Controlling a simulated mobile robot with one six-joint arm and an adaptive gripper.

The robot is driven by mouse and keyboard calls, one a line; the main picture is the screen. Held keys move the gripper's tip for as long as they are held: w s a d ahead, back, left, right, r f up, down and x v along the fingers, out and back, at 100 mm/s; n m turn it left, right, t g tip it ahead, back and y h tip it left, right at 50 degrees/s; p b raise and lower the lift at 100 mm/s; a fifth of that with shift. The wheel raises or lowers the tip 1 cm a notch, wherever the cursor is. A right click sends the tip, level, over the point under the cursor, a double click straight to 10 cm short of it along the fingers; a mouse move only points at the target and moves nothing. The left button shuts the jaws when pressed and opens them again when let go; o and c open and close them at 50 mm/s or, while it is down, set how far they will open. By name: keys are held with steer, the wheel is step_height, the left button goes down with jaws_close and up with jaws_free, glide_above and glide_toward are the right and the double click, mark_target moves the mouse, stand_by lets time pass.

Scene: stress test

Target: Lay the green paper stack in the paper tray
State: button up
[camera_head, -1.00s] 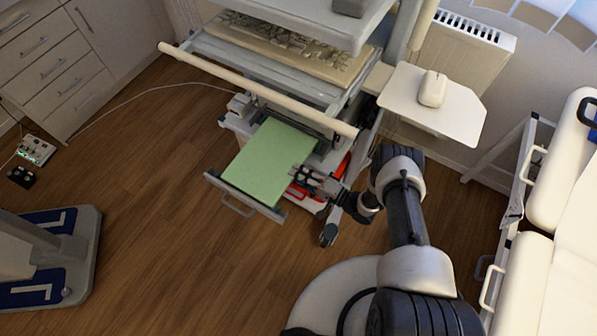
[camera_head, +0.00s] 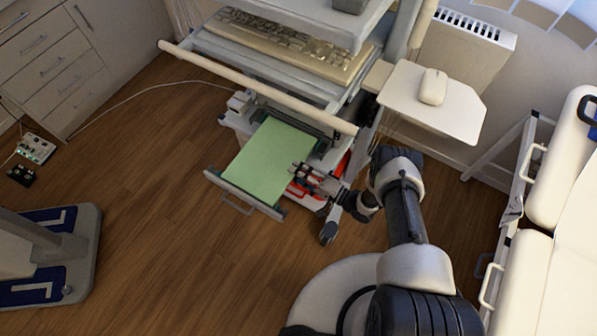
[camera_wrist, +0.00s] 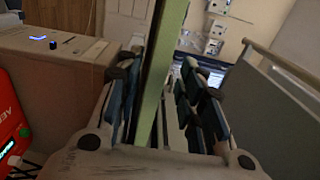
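The green paper stack (camera_head: 268,160) lies flat in the pulled-out paper tray (camera_head: 245,194) under the cart, between its front panel and the cart body. My gripper (camera_head: 298,170) is at the right edge of the stack. In the wrist view the stack (camera_wrist: 156,75) shows edge-on as a green strip between the two fingers of my gripper (camera_wrist: 160,105). The fingers are apart, with a gap between the strip and the right finger. The left finger is close to the strip; I cannot tell if it touches. The stack's underside is hidden.
A cart shelf with a keyboard (camera_head: 290,42) and a cream bar (camera_head: 250,88) stand above the tray. A white side shelf (camera_head: 455,115) holds a mouse (camera_head: 433,87). A red object (camera_head: 300,188) is beside the tray.

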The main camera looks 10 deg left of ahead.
steer(key=v, duration=1.2)
